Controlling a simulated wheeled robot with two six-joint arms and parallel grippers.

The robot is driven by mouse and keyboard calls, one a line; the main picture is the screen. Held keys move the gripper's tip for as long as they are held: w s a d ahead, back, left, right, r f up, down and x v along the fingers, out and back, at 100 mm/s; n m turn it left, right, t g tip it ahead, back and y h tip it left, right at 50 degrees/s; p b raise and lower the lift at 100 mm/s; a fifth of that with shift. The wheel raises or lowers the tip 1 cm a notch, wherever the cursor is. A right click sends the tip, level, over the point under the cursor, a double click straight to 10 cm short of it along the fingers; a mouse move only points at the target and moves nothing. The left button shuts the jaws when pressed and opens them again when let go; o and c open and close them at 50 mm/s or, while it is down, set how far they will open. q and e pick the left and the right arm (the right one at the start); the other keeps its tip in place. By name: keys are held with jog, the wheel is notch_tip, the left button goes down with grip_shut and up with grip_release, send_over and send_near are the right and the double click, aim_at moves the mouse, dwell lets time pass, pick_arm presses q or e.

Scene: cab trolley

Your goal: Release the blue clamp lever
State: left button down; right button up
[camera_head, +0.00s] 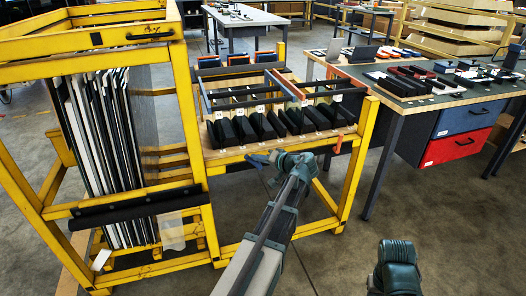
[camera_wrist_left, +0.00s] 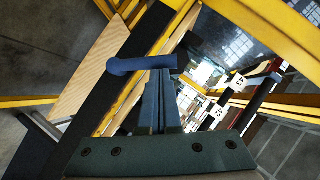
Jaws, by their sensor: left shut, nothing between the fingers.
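The blue clamp lever (camera_head: 256,161) is at the front left edge of the yellow trolley's wooden shelf. In the left wrist view the lever (camera_wrist_left: 140,64) lies across the picture, just beyond my fingertips. My left gripper (camera_head: 273,158) is beside the lever at its right end in the head view. In the left wrist view its fingers (camera_wrist_left: 160,92) are together with nothing between them. Their tips look close to the lever; I cannot tell whether they touch it.
The trolley shelf (camera_head: 226,157) carries several black blocks in labelled rows. An orange lever (camera_head: 338,144) is at its right front. A yellow rack (camera_head: 197,125) with upright panels stands left. A workbench (camera_head: 398,104) with blue and red drawers is right. Open floor lies in front.

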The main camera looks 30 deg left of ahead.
pick_arm(q)
jog(key=s+a+f+n+t+h, duration=0.1)
jog(key=n+h, duration=0.1)
jog(key=s+a+f+n+t+h, duration=0.2)
jog(key=n, duration=0.1)
jog(key=shift+s+f+t, duration=0.25)
jog(key=shift+s+t, duration=0.05)
jog(key=shift+s+a+f, duration=0.1)
dwell(0.5)
dwell(0.5)
jog(key=s+d+r+p, duration=0.5)
jog(key=d+r+p, duration=0.2)
jog(key=r+p, duration=0.2)
jog(key=shift+s+r+p, duration=0.25)
jog(key=shift+s+p, duration=0.05)
jog(key=shift+s, duration=0.1)
